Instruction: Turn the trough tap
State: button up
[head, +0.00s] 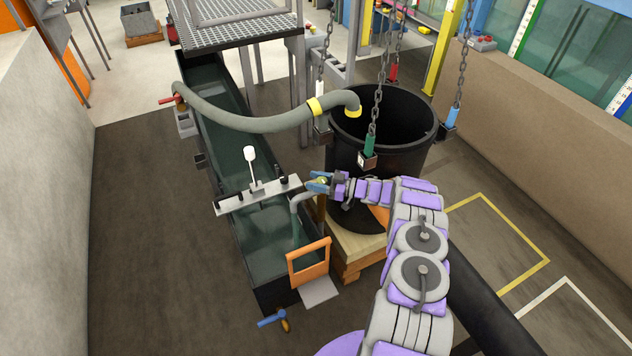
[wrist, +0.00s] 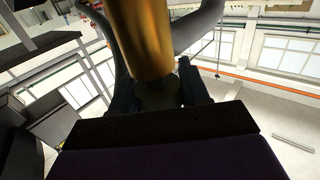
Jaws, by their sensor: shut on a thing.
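The trough tap (head: 318,182) stands beside the long dark trough (head: 262,290), between it and the black tub. It has a blue part at its top, and a grey curved spout (head: 299,201) reaches over the trough. A pale streak below the spout may be water. My gripper (head: 327,184) reaches it from the right and is shut on it. In the wrist view, a brass cylinder (wrist: 143,40) rises just beyond the dark jaws (wrist: 158,90). The exact contact is hidden between the jaws.
A black tub (head: 382,155) on a wooden pallet (head: 352,247) stands close by, with chains hanging around it. A grey hose (head: 245,123) spans from trough to tub. An orange frame (head: 309,262) and a second blue-handled tap (head: 272,319) are at the trough's near end. Floor at left is clear.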

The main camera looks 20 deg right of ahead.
jog(key=o, duration=0.9)
jog(key=shift+d, duration=0.25)
jog(key=shift+o, duration=0.2)
jog(key=shift+a+r, duration=0.1)
jog(key=shift+r, duration=0.4)
notch_tip(320, 180, up, 3)
jog(key=shift+w+p, duration=0.1)
jog(key=shift+p, duration=0.6)
jog(key=s+a+p, duration=0.2)
jog(key=s+a, duration=0.1)
jog(key=s, duration=1.2)
jog(key=shift+s+a+r, duration=0.3)
jog(key=shift+a+r, duration=0.1)
